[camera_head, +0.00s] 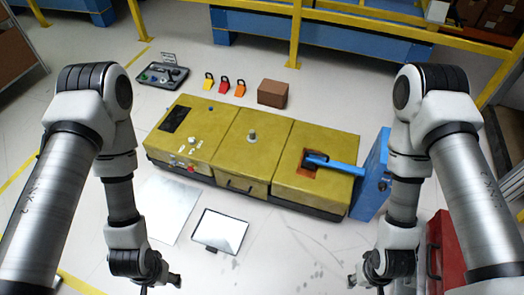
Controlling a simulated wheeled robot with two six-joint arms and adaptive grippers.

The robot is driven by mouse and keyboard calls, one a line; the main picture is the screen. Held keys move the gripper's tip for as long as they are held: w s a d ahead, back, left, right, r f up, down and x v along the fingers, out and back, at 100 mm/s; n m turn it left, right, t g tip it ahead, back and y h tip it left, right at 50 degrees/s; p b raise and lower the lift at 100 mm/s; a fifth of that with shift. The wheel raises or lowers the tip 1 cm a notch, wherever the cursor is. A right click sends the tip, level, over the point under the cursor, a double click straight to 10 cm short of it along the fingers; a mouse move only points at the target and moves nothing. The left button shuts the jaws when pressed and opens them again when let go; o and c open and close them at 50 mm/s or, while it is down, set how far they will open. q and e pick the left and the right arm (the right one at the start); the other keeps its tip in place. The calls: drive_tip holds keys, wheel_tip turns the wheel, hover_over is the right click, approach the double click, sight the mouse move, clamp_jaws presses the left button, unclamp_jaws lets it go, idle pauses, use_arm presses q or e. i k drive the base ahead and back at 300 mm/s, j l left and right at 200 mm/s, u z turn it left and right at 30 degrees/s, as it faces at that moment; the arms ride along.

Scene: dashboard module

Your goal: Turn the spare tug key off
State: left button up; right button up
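A low yellow dashboard module (228,160) stands on the floor between my arms. Its left section carries a dark screen (174,119) and several small controls (188,154), including a red one (190,169) on the front edge. These are too small to tell which is the spare tug key or how it is turned. My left gripper (160,284) is at the bottom edge, in front of the module and apart from it. My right gripper (372,284) is at the bottom edge too, also apart from the module. Their fingers are small and partly cut off.
A blue lever (332,164) and an upright blue panel (371,175) are at the module's right end. A tablet (220,231) lies in front. Behind stand a dark tray (162,75), coloured padlock-like tags (225,85) and a brown box (272,93). A red case (446,250) is at right.

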sight(172, 162)
drive_tip(key=i+j+z, duration=0.15)
drive_tip(key=j, duration=0.3)
drive_tip(key=i+j+z, duration=0.15)
drive_tip(key=j, duration=0.25)
drive_tip(key=j+z, duration=0.2)
drive_tip(key=j, duration=0.25)
